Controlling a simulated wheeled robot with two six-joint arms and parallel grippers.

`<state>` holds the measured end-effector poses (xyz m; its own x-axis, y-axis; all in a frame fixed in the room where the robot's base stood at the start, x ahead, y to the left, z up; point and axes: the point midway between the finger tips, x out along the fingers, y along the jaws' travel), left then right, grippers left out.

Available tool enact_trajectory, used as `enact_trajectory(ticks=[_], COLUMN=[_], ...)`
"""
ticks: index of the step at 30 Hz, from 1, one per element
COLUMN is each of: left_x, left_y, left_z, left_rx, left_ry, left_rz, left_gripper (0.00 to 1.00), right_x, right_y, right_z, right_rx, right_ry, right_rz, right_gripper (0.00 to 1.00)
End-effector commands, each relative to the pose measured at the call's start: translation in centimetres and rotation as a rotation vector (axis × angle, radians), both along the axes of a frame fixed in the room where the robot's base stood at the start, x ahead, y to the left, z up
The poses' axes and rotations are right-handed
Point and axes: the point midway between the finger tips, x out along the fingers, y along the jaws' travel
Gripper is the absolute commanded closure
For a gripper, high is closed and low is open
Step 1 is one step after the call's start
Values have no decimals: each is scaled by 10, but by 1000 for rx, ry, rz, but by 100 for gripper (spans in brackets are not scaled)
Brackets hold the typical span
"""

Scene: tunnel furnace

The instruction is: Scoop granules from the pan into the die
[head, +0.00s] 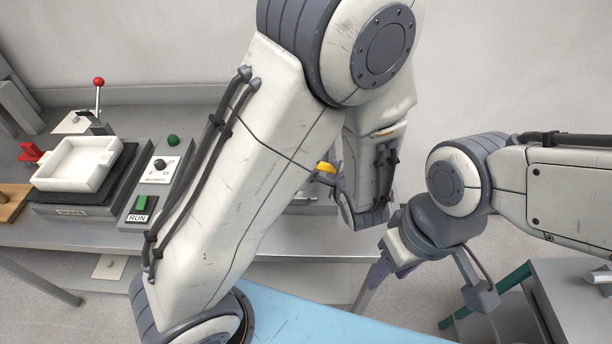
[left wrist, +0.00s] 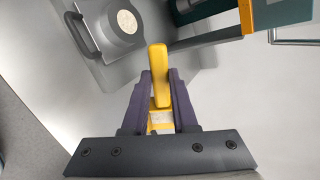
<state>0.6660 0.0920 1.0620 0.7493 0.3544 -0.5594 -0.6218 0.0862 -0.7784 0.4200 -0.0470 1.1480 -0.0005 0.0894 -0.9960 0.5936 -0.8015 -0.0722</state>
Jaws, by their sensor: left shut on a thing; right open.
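My left gripper (left wrist: 160,78) is shut on a yellow handle (left wrist: 157,58), seen between its purple fingers in the left wrist view; the handle's far end is hard to make out. In the head view my own left arm hides most of that gripper; a small yellow piece (head: 325,168) shows beside the arm. A round opening with pale speckled content (left wrist: 127,22), probably the die, is in a grey block ahead and left of the fingers, apart from them. My right gripper (head: 425,303) is open and empty at lower right. I cannot make out the pan for certain.
A white tray (head: 62,178) sits on a dark device at left, near a panel with a green RUN switch (head: 142,207) and a red-knobbed lever (head: 98,82). A teal part with a yellow band (left wrist: 246,16) is at the wrist view's top right. A grey cabinet (head: 572,290) stands at right.

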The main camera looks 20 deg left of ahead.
Motion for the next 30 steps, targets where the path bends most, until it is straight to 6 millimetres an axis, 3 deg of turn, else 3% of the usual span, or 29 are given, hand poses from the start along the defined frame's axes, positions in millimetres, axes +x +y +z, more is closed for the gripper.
enact_trajectory(ticks=[6,14,21,27,30], left_x=[-15,-49,-61,-34,-23], left_y=[47,71,47,14,8], left_z=[-4,-19,-27,-22,-20], left_rx=[-101,-350,-763,-1101,-1179], left_ry=[123,247,217,34,-35], left_rz=[411,991,1607,2004,2089], left_gripper=[100,100,100,100,100], right_x=[0,0,0,0,0], right_y=[0,0,0,0,0], right_z=[15,31,49,61,63], right_rx=[0,0,0,0,0], right_ry=[0,0,0,0,0], right_rz=[0,1,2,2,3], right_gripper=[50,50,50,50,50])
